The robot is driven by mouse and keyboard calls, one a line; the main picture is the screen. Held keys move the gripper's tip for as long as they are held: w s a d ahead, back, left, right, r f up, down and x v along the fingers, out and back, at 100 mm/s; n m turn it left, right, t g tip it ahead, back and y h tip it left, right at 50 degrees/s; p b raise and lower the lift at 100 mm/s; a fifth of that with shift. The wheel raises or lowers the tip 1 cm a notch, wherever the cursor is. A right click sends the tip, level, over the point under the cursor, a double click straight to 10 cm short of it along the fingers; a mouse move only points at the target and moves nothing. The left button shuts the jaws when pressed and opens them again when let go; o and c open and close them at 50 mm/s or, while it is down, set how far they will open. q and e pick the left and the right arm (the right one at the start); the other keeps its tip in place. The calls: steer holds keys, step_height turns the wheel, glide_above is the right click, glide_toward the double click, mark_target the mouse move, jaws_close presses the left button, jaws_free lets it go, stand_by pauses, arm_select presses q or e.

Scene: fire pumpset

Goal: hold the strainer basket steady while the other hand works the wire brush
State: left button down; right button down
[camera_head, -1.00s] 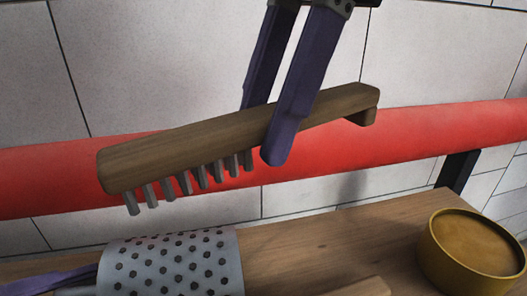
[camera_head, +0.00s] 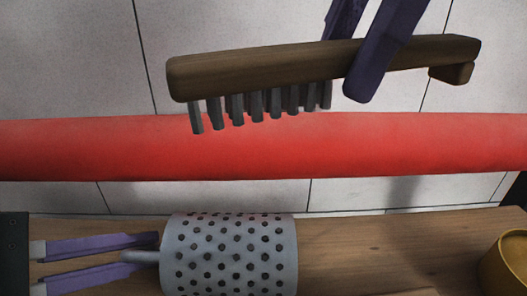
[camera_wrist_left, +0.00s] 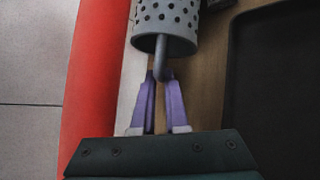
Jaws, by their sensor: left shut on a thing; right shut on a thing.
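My left gripper (camera_head: 150,256) is shut on that handle. The left wrist view shows the basket (camera_wrist_left: 168,18) and the purple fingers of my left gripper (camera_wrist_left: 160,82) around the rod. The wire brush (camera_head: 255,72) has a brown wooden body with grey bristles pointing down. My right gripper (camera_head: 362,78) is shut on it near its right end. The bristles are above the basket, clearly apart from it.
A yellow round container (camera_head: 510,262) stands at the right. The left wrist view shows a dark tray (camera_wrist_left: 285,90) beside the basket. Bench is clear between basket and container.

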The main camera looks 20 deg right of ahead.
stand_by(0.4)
arm_select(q)
steer(key=c, duration=0.8)
jaws_free()
steer(key=shift+c, duration=0.2)
steer(key=v, duration=1.2)
steer(key=shift+r, duration=0.15)
steer(key=x, duration=1.1)
steer(key=shift+w+d+f, duration=0.1)
steer(key=shift+d+f, duration=0.1)
steer(key=shift+f, duration=0.05)
